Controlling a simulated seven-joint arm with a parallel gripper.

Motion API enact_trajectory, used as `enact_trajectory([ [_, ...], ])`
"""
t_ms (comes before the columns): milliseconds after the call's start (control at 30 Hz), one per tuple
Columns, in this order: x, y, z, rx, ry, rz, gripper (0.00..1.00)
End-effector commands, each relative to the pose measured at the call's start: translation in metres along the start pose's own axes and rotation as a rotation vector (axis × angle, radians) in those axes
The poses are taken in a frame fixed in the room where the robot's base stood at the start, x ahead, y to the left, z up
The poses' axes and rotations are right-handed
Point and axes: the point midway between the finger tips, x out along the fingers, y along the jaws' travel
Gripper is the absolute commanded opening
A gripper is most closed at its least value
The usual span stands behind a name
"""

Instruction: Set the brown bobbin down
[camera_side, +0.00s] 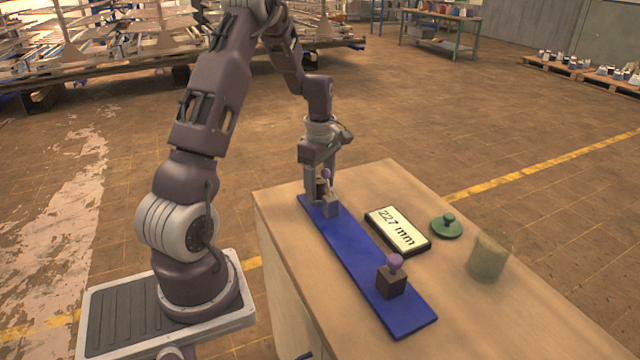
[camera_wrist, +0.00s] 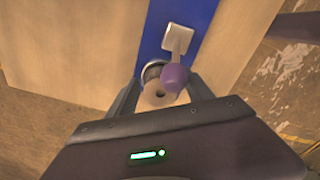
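My gripper (camera_side: 317,192) points down over the far end of the long blue strip (camera_side: 345,244) and is shut on the bobbin. It also shows in the wrist view (camera_wrist: 164,92). A grey block (camera_side: 331,206) with a purple ball (camera_side: 326,174) stands on the strip close beside the fingers. I cannot tell whether the bobbin touches the strip.
A dark brown block (camera_side: 391,283) with a purple ball (camera_side: 396,261) stands near the strip's near end. A display (camera_side: 397,230) reading "227 mm", a green knobbed lid (camera_side: 446,226) and a greenish translucent jar (camera_side: 489,257) stand to its right. The wooden tabletop (camera_side: 500,320) is clear in front.

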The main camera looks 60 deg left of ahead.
Motion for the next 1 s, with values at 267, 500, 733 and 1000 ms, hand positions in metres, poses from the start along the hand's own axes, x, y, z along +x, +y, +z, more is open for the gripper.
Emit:
enact_trajectory([
  [267,-0.014,0.001,0.000,0.000,0.002,0.004,0.60],
  [500,-0.079,0.002,0.000,0.000,0.002,0.008,0.60],
  [733,-0.118,0.001,0.000,0.001,0.000,0.003,0.60],
  [1000,-0.194,-0.082,0.097,0.678,0.007,0.176,0.60],
])
